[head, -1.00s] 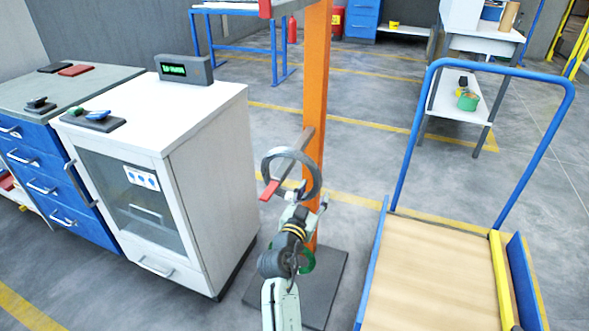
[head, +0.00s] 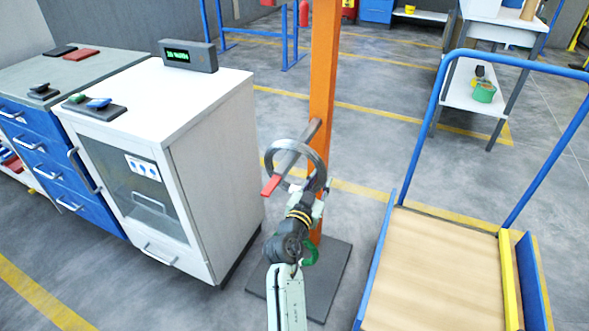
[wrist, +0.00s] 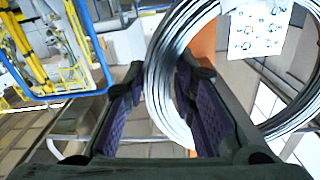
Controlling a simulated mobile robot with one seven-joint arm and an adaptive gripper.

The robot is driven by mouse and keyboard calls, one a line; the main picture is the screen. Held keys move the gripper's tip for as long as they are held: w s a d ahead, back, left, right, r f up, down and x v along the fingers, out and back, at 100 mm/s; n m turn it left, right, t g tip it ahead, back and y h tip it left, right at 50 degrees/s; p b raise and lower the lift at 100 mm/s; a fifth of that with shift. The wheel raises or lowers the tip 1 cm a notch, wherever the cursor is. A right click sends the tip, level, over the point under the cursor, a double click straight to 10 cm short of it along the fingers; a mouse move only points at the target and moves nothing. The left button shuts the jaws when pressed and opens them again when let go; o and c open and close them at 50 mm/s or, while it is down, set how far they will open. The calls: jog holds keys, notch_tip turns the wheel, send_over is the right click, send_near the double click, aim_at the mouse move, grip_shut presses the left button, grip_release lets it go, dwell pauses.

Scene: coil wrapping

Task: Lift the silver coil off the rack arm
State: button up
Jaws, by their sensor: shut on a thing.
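The silver coil (head: 320,165) is a ring of bright wire in the middle of the head view. The grey rack arm (head: 291,158) with a red tip (head: 271,186) passes through the ring, and the tip sticks out to the left. I cannot tell whether coil and arm touch. My gripper (head: 308,188) is shut on the lower right part of the coil. In the wrist view, the coil (wrist: 158,75) runs between the two purple-padded fingers of my gripper (wrist: 163,80). The rack arm is not clear in the wrist view.
The orange rack post (head: 323,80) stands behind the coil on a dark base plate (head: 335,275). A white cabinet (head: 215,150) stands close on the left. A trolley with a wooden deck (head: 435,270) and blue handle stands on the right. Floor shows between post and trolley.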

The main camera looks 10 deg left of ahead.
grip_shut()
dwell(0.4)
jog(key=shift+r, duration=0.15)
